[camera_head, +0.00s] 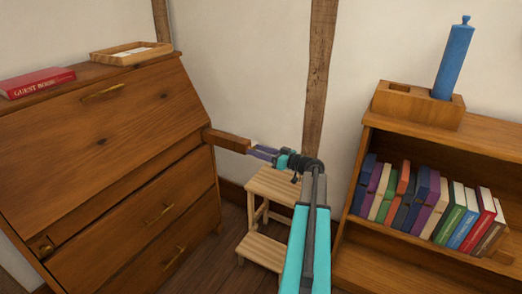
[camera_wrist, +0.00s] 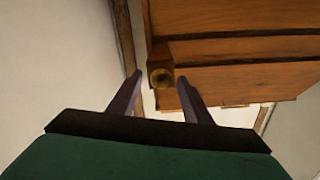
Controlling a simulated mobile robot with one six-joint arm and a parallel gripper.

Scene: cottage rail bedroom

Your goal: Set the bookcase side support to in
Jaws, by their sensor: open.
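The bookcase-side support (camera_head: 228,140) is a wooden bar that sticks out from the right side of the brown bureau (camera_head: 110,150) in the head view. In the wrist view the support's end (camera_wrist: 158,50) carries a round brass knob (camera_wrist: 161,78). My gripper (camera_head: 257,152) is at the outer end of the support. In the wrist view its two open fingers (camera_wrist: 160,82) lie to either side of the knob, with gaps visible. Whether they touch the knob is not clear. The bureau's sloping front is closed.
A bookcase (camera_head: 480,125) with a row of books stands at the right, with a wooden box and blue cylinder on top. A small step stool (camera_head: 262,250) stands below my arm. A red guest book (camera_head: 38,82) and a tray (camera_head: 130,52) lie on the bureau.

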